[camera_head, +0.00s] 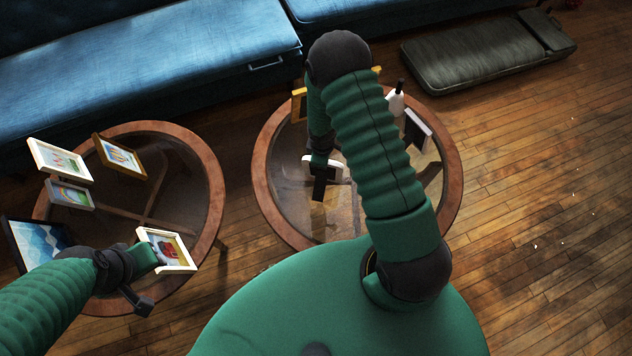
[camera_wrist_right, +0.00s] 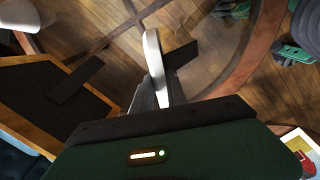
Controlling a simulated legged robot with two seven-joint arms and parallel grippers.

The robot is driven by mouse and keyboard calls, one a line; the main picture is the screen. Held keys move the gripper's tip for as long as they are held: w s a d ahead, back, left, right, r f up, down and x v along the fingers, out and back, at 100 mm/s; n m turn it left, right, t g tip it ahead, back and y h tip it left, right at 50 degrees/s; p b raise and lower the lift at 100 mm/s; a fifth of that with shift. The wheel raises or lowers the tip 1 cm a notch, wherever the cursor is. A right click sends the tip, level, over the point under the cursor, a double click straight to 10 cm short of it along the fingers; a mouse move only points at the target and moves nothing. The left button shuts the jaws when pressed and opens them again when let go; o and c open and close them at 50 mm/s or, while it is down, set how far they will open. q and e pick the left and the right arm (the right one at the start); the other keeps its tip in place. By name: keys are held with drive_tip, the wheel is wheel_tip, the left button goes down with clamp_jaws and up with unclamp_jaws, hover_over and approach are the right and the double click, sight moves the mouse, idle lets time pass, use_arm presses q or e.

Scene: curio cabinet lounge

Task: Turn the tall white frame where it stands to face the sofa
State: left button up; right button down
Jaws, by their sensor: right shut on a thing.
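A white frame (camera_head: 311,160) stands on the right round table, mostly hidden behind my right arm. In the right wrist view this white frame (camera_wrist_right: 155,58) shows nearly edge-on, upright between the fingers. My right gripper (camera_head: 320,185) is shut on it. I cannot see which way its picture faces. My left gripper (camera_head: 147,281) is low over the left table's front edge, beside a white frame with a red picture (camera_head: 178,249). I cannot tell whether its jaws are open. The blue sofa (camera_head: 150,75) runs along the back.
The left table (camera_head: 210,185) holds several more frames. A dark cushion (camera_head: 470,55) lies at the back right.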

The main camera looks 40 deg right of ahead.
drive_tip(key=shift+f+n+t+h+b, duration=0.25)
drive_tip(key=shift+n+t+b, duration=0.3)
drive_tip(key=shift+b, duration=0.9)
drive_tip(key=shift+a+r, duration=0.1)
drive_tip(key=shift+r, duration=0.15)
drive_tip(key=shift+s+r+n, duration=0.1)
drive_tip(key=shift+n, duration=0.65)
drive_tip(key=shift+n+t+p, duration=0.25)
drive_tip(key=shift+n+p, duration=0.2)
drive_tip(key=shift+n, duration=0.75)
